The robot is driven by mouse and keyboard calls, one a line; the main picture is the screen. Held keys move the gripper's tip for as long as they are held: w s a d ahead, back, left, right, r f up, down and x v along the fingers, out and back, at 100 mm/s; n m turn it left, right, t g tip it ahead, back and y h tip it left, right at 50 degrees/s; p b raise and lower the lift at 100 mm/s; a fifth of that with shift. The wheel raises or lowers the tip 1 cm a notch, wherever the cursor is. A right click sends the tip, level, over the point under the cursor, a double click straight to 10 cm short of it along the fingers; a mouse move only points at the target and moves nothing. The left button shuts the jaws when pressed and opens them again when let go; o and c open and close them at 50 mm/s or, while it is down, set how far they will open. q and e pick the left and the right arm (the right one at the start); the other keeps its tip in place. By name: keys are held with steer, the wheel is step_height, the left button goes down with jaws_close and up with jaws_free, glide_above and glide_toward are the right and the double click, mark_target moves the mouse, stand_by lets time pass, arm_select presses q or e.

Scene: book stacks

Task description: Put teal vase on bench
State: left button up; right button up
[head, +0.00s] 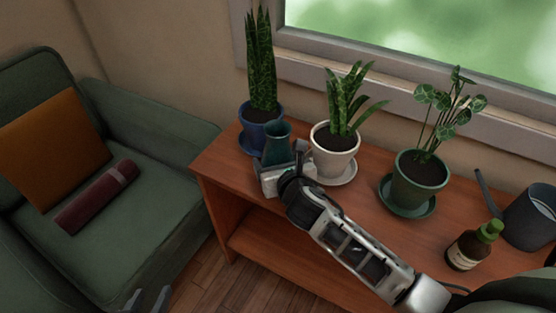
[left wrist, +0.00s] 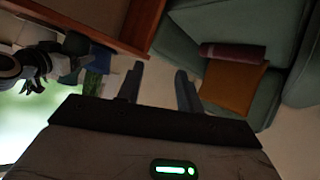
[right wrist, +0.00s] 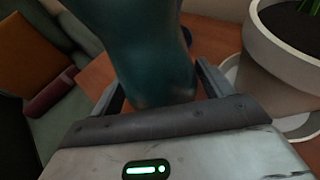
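The teal vase (head: 277,141) stands upright or nearly so at the left end of the wooden bench (head: 239,167), between the blue pot and the white pot. My right gripper (head: 284,172) is around its lower part. In the right wrist view the vase (right wrist: 150,60) fills the space between the fingers, close to both; I cannot tell whether they press on it. Its base is hidden in the head view. My left gripper (head: 150,299) is empty and open, low at the bottom left; its parted fingers also show in the left wrist view (left wrist: 159,75).
A blue pot (head: 252,119), white pot (head: 332,155) and green pot (head: 418,187) with plants stand on the bench. A brown bottle (head: 467,250) and watering can (head: 530,217) stand at right. A green armchair (head: 150,175) is at left. Bare bench lies in front of the pots.

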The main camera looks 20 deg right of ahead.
steer(key=shift+s+r, duration=0.15)
steer(key=shift+r, duration=0.05)
steer(key=d+p+v, duration=0.1)
steer(key=p+v, duration=0.1)
steer(key=v, duration=0.9)
steer(key=s+a+f+m+g+y, duration=0.1)
steer(key=s+m, duration=0.4)
steer(key=m, duration=1.1)
steer(key=s+a+f+m+g+y, duration=0.1)
steer(key=s+a+f+m+y, duration=0.2)
steer(key=m, duration=1.4)
steer(key=s+a+f, duration=0.1)
steer(key=s, duration=0.1)
steer(key=shift+s+m+g+y, duration=0.25)
steer(key=shift+m+g+y, duration=0.05)
steer(key=shift+y, duration=0.1)
steer(key=shift+a, duration=0.1)
